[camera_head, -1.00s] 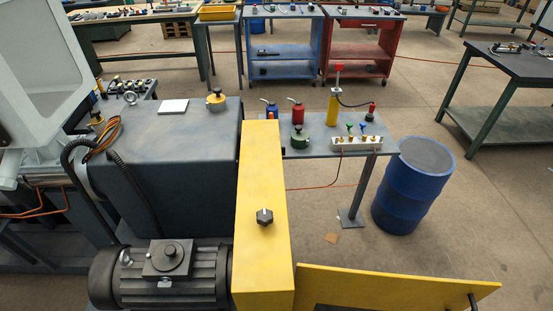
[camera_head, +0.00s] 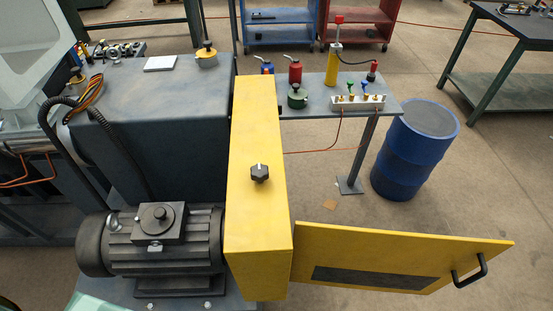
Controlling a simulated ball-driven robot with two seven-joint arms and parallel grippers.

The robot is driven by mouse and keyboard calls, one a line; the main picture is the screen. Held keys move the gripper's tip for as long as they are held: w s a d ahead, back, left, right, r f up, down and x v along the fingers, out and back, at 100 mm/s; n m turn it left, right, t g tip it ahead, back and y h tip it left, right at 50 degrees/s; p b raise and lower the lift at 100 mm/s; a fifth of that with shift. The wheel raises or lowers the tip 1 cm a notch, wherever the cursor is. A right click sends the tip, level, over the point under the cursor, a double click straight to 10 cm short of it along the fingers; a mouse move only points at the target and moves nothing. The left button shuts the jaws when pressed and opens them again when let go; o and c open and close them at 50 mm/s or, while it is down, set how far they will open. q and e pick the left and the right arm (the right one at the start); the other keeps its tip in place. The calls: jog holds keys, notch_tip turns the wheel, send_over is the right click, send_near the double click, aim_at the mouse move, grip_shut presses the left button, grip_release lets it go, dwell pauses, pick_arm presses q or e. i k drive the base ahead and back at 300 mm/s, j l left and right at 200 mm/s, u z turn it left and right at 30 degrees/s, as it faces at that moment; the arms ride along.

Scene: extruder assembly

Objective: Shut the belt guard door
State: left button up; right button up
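The yellow belt guard (camera_head: 257,215) stands upright in the middle of the head view, with a black knob (camera_head: 260,174) on its top. Its yellow door (camera_head: 400,245) is swung open and sticks out to the right from the guard's near right edge. The door has a dark panel (camera_head: 374,279) low on its face and a black handle (camera_head: 470,271) at its free right end. Neither of my grippers shows in this view.
A ribbed dark motor (camera_head: 160,255) sits left of the guard, with a big grey housing (camera_head: 160,125) behind it. A blue drum (camera_head: 415,150) stands behind the door. A small bench (camera_head: 318,122) with oil cans and fittings is behind the guard. Open floor lies right of the drum.

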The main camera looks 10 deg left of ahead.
aim_at(331, 255)
jog(key=l+u, duration=0.2)
jog(key=u, duration=0.3)
jog(key=k+l+u, duration=0.1)
jog(key=u, duration=0.4)
jog(key=k+l+u, duration=0.25)
jog(key=k+l, duration=0.25)
jog(key=l, duration=0.2)
jog(key=k+l+u, duration=0.3)
jog(key=k+l, duration=0.25)
